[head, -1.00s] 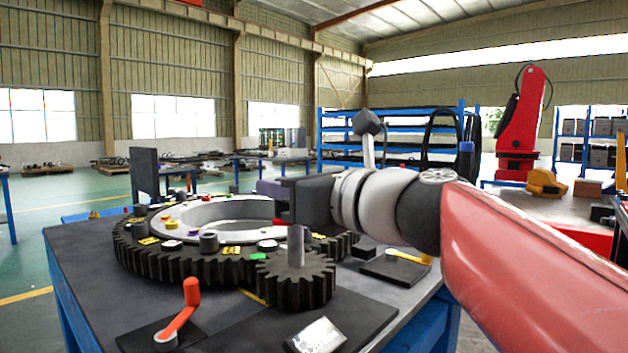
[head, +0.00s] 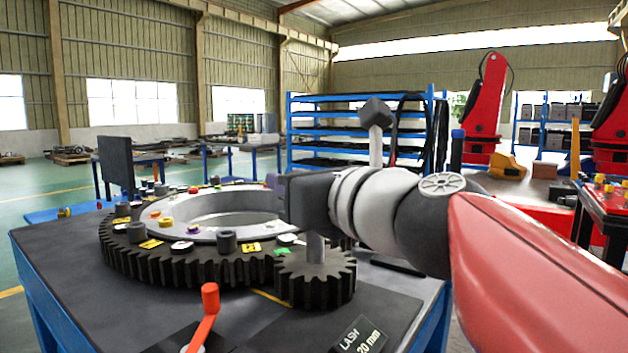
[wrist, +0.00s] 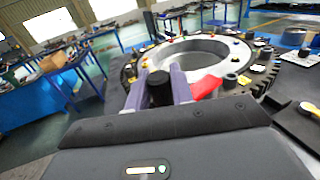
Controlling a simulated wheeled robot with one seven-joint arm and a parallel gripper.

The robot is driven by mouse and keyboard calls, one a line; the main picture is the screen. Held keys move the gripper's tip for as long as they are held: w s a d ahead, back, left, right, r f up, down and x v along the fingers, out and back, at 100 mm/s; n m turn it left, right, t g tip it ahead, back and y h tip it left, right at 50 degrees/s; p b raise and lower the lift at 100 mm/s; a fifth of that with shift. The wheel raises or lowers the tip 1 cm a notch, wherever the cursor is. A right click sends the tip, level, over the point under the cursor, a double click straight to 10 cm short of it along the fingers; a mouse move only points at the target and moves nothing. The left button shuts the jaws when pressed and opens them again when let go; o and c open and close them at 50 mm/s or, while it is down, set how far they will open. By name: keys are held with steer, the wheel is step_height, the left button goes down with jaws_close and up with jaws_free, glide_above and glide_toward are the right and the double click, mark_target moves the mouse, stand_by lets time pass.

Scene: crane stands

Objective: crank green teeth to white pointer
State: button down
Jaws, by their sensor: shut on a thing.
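A large dark toothed ring (head: 180,268) lies flat on the bench and meshes with a small pinion (head: 316,275) on an upright grey shaft. A green mark (head: 280,252) sits at the ring's teeth close to the pinion. A small white piece (head: 287,239), possibly the pointer, lies just behind it. My gripper (wrist: 160,88) is above the pinion. Its purple fingers are closed around a black upright knob (wrist: 160,95). A red crank arm (wrist: 207,87) shows beside the fingers. In the head view my wrist hides the knob and crank arm.
An orange-red lever (head: 208,305) stands at the bench's near side, beside a dark "LASH 20 mm" plate (head: 360,335). A dark upright panel (head: 116,165) stands at the back left. Yellow tags and grey posts sit on the ring.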

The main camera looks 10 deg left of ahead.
steer(key=shift+s+a, duration=0.15)
steer(key=c, duration=1.3)
jaws_free()
steer(key=shift+a, duration=0.1)
steer(key=shift+o, duration=0.2)
steer(key=shift+d, duration=0.25)
steer(key=v, duration=0.7)
steer(key=shift+s+d, duration=0.15)
steer(key=shift+s, duration=0.15)
steer(key=shift+r, duration=0.1)
